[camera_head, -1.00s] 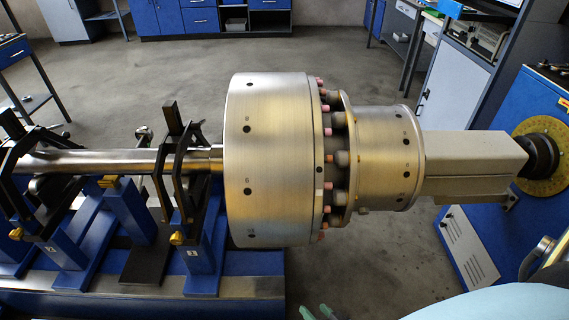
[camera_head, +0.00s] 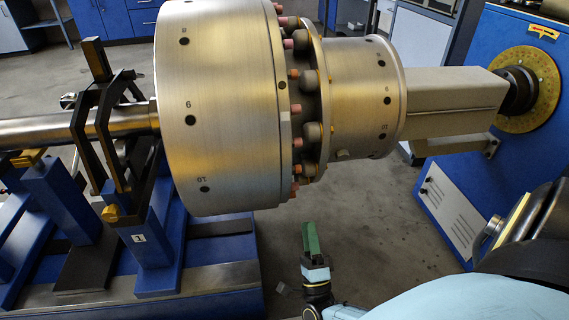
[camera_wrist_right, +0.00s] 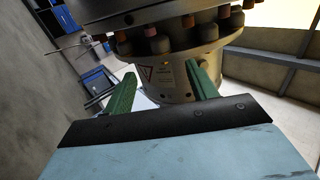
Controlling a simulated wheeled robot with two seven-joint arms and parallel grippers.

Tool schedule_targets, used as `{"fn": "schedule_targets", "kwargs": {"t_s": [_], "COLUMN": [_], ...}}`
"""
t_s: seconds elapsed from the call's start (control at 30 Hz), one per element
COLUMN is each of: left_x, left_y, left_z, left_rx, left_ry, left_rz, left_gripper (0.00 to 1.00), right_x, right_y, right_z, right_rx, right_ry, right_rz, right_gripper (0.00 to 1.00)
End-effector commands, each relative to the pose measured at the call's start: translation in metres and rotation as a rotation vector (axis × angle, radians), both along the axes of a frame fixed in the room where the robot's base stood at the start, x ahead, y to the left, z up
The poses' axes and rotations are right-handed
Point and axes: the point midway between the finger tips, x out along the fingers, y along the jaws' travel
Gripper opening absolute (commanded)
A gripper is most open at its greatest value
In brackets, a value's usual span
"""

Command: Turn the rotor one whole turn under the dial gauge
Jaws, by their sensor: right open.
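The rotor (camera_head: 235,130) is a large brushed-metal drum with numbers and dark holes on its rim. A ring of pink-tipped and dark bolts (camera_head: 310,132) sits between it and a smaller metal drum (camera_head: 355,95) on the right. My right gripper (camera_head: 310,228) has green fingers and is below the bolt ring, apart from it. In the right wrist view its two fingers (camera_wrist_right: 161,70) are spread, with the smaller drum (camera_wrist_right: 175,75) beyond and nothing held between them. I cannot make out a dial gauge. My left gripper is out of view.
A shaft (camera_head: 75,127) runs left through black supports (camera_head: 115,130) on blue stands (camera_head: 158,235). A grey box-shaped coupling (camera_head: 450,100) leads to a blue headstock with a yellow graduated disc (camera_head: 545,85). Open floor (camera_head: 385,215) lies below the smaller drum.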

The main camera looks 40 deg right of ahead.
Motion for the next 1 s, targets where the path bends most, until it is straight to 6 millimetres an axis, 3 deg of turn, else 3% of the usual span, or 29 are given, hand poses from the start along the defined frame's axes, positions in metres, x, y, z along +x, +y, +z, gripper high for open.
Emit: {"fn": "schedule_targets", "kwargs": {"t_s": [0.53,0.73,1.0], "left_x": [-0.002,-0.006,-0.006], "left_y": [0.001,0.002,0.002], "left_z": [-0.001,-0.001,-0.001], "left_rx": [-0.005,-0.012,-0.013], "left_ry": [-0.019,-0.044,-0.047], "left_rz": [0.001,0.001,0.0], "left_gripper": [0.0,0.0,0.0], "right_x": [0.073,0.085,0.086], "right_y": [-0.04,-0.047,-0.047], "right_z": [0.065,0.075,0.077], "right_rx": [-0.003,-0.004,-0.003], "right_ry": [0.0,0.002,0.004], "right_rz": [0.0,-0.001,-0.001], "right_gripper": [0.57,0.57,0.57]}}
